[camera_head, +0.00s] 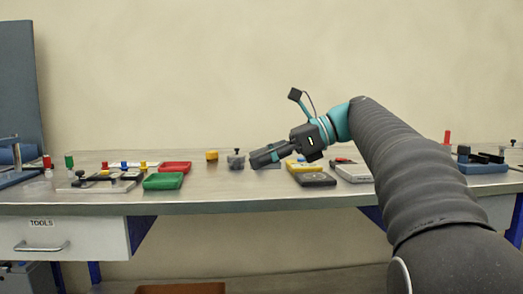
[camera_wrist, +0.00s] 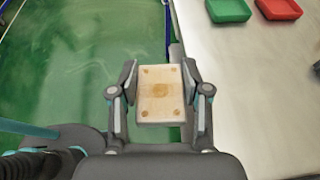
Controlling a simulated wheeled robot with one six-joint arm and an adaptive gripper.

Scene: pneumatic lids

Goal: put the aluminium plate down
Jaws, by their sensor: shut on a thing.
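The aluminium plate (camera_wrist: 160,92) is between the fingers of my gripper (camera_wrist: 159,90) in the wrist view. It is a pale, tan-tinted block with a round mark in the middle and small spots near its corners. The fingers are shut on its left and right sides. In that view the plate appears mostly against the green floor, beside the bench edge. In the head view my gripper (camera_head: 262,157) points down and left above the bench; the plate cannot be made out clearly there.
A yellow tray (camera_head: 304,166), a dark box (camera_head: 314,180) and a pale tray (camera_head: 354,173) lie right of my gripper.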

